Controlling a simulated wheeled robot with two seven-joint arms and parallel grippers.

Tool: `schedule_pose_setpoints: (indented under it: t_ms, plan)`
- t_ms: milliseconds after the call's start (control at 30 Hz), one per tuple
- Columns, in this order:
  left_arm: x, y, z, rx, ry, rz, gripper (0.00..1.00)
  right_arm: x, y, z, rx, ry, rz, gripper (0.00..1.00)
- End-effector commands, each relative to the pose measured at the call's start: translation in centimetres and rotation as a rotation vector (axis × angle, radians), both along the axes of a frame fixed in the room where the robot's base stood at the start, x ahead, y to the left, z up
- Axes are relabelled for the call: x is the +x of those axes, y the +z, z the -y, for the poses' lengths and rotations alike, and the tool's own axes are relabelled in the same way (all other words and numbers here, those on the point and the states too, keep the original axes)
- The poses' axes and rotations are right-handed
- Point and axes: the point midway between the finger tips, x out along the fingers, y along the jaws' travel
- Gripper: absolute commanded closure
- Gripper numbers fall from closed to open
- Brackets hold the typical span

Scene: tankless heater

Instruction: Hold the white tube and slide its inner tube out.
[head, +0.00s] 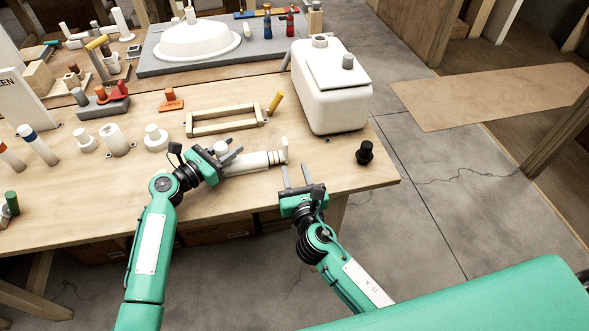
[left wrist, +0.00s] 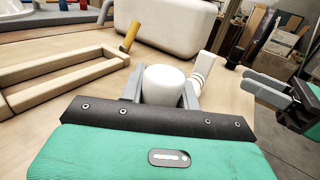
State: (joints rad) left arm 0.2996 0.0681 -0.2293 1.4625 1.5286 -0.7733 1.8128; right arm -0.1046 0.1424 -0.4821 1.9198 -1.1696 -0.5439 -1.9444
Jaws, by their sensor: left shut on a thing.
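The white tube (head: 248,163) lies along the workbench near its front edge, with a narrower stepped section and a small upright piece at its right end. It also shows in the left wrist view (left wrist: 165,84), between the fingers. My left gripper (head: 230,157) is shut on the tube's left part. How far the inner tube sits inside the outer one is hard to tell.
A white tank (head: 331,95) stands at the bench's right end, with a black knob-like part (head: 365,153) in front. A wooden frame (head: 225,120) and a yellow-handled tool (head: 274,102) lie behind the tube. White fittings (head: 115,140) stand to the left. Open floor lies right of the bench.

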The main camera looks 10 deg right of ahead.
Motion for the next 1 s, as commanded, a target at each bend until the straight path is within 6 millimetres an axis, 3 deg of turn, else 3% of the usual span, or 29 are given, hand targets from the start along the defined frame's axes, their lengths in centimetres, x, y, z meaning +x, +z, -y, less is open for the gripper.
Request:
schedule_pose_setpoints:
  t_ms: [67,100,200,567,1000]
  plan:
    - [-0.1,-0.3,0.1,0.002,-0.002,-0.005,0.98,0.0,0.0,0.0,0.0,0.0,0.0,0.65]
    - [-0.1,-0.3,0.1,0.002,-0.003,-0.005,0.6,0.0,0.0,0.0,0.0,0.0,0.0,0.65]
    - [-0.1,-0.2,0.1,0.001,-0.002,-0.003,0.43,0.0,0.0,0.0,0.0,0.0,0.0,0.65]
    - [-0.3,-0.1,-0.4,0.0,0.0,-0.001,0.43,0.0,0.0,0.0,0.0,0.0,0.0,0.65]
    - [-5.0,-0.2,-7.4,0.003,0.0,-0.003,0.43,0.0,0.0,0.0,0.0,0.0,0.0,0.65]
